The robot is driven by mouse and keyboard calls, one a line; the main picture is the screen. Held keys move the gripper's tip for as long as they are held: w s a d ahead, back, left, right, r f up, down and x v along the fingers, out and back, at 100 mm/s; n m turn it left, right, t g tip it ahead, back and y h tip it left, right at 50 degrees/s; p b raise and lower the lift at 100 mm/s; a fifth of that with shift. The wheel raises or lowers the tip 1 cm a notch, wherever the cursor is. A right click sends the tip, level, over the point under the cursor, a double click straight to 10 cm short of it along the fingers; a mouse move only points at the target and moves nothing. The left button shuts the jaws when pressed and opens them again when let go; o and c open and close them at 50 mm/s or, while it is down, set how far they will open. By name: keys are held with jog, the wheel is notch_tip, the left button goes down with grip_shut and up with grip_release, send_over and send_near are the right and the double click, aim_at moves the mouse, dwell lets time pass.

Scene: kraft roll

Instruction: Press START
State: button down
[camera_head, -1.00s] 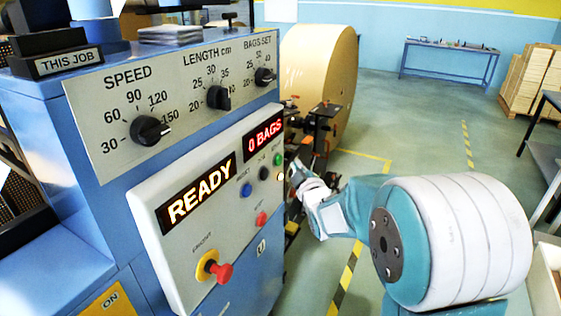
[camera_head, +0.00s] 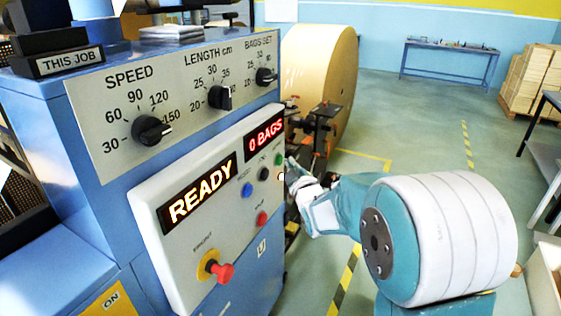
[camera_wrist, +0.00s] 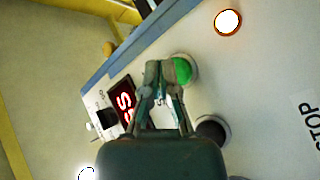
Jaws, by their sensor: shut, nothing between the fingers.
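A green button (camera_head: 278,159) sits near the right edge of the grey control panel (camera_head: 238,232); I cannot read its label. It also shows in the wrist view (camera_wrist: 184,71), partly covered by my fingertips. My gripper (camera_wrist: 160,72) is shut and empty, its tips overlapping the left side of the green button in that view. I cannot tell whether they touch it. In the head view my gripper (camera_head: 291,167) is at the panel's right edge, just right of the button. The displays read READY (camera_head: 200,192) and 0 BAGS (camera_head: 265,138).
A black button (camera_head: 263,174), a blue button (camera_head: 247,190), a red button (camera_head: 262,219) and a red emergency knob (camera_head: 221,272) share the panel. A lit lamp (camera_wrist: 228,22) is near the green button. A paper roll (camera_head: 318,75) stands behind.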

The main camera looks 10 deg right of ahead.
dwell(0.7)
jog(key=shift+w+a, duration=0.15)
jog(key=shift+a, duration=0.15)
